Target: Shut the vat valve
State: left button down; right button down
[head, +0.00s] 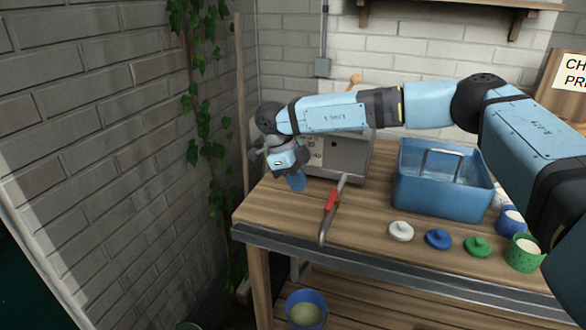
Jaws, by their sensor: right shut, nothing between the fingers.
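The vat (350,157) is a grey metal box at the back left of the wooden table, partly covered by my right arm. A grey pipe (325,230) runs from its front to the table's front edge and bends down. The valve's red handle (331,200) sits on this pipe, roughly in line with it; I cannot tell its exact setting. My right gripper (297,183) is shut and empty, pointing down in front of the vat's left part. It is left of the red handle and apart from it in the picture. My left gripper is out of view.
A blue bin (440,190) stands right of the pipe. White (401,231), blue (438,239) and green (478,246) lids lie in front of it, with cups at the right. A blue bucket (306,311) with pale contents is below the pipe. A brick wall is at left.

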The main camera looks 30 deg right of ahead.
aim_at(331, 201)
jog(key=x, duration=0.3)
jog(key=shift+s+d+f, duration=0.1)
jog(key=shift+d+f, duration=0.05)
jog(key=shift+f, duration=0.05)
jog(key=shift+s+d+r, duration=0.2)
jog(key=shift+s+d, duration=0.6)
jog(key=shift+s, duration=0.15)
jog(key=shift+s+d, duration=0.35)
jog(key=shift+s, duration=0.1)
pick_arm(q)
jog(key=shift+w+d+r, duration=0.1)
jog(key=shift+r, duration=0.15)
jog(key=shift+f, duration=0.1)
